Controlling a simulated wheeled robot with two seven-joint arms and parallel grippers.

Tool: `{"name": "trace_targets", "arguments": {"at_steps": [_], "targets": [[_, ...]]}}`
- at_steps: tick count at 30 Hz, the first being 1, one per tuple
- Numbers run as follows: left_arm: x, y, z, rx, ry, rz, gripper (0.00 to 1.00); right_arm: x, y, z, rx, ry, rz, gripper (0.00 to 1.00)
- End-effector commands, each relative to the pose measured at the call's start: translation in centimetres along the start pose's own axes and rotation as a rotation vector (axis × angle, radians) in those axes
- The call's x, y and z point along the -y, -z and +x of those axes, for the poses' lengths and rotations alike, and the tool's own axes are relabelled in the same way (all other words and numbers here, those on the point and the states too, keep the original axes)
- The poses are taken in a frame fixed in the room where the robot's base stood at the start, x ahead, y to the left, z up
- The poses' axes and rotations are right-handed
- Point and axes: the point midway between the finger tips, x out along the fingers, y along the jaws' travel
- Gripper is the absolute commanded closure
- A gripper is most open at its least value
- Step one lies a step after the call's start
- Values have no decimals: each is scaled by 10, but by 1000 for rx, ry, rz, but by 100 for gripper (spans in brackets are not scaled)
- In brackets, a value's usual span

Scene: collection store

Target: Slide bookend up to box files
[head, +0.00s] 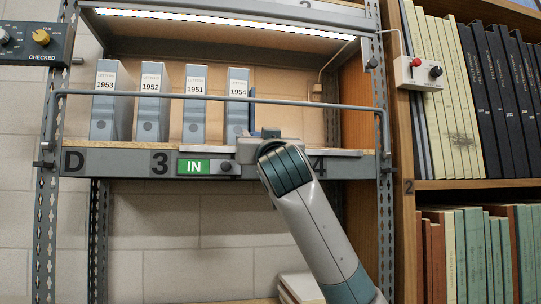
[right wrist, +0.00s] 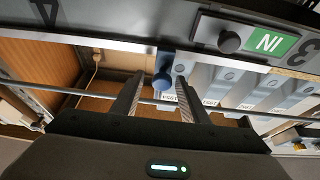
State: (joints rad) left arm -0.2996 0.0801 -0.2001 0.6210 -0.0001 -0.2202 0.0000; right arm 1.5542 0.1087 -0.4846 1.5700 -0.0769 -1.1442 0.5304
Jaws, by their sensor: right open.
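Grey-blue box files stand upright on the shelf in the head view, labelled 1953 (head: 105,100), 1952 (head: 149,102), 1951 (head: 194,103) and 1954 (head: 237,104). A blue bookend (head: 252,112) stands just right of 1954, partly hidden by my right gripper (head: 264,140). In the right wrist view, which is upside down, the bookend (right wrist: 167,62) with its round knob shows between the open fingers of my right gripper (right wrist: 159,80). The fingers straddle it without visible grip. I cannot tell whether the bookend touches 1954. My left gripper is not in view.
A grey rail (head: 200,97) crosses in front of the files. The shelf's front edge (head: 120,161) carries a green IN sign (head: 194,167) with a knob. The shelf right of the bookend looks empty. A bookcase (head: 404,200) and a switch box (head: 420,72) are at the right.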

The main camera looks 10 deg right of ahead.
Motion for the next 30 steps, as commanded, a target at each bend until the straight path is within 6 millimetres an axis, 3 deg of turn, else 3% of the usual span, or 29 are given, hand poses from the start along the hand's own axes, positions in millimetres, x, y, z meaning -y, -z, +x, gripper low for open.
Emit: {"name": "trace_targets", "arguments": {"at_steps": [23,30], "targets": [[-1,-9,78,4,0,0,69,-1,-3,-141,-4,1,1,60],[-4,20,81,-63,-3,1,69,-1,-1,-160,-2,0,1,60]]}}
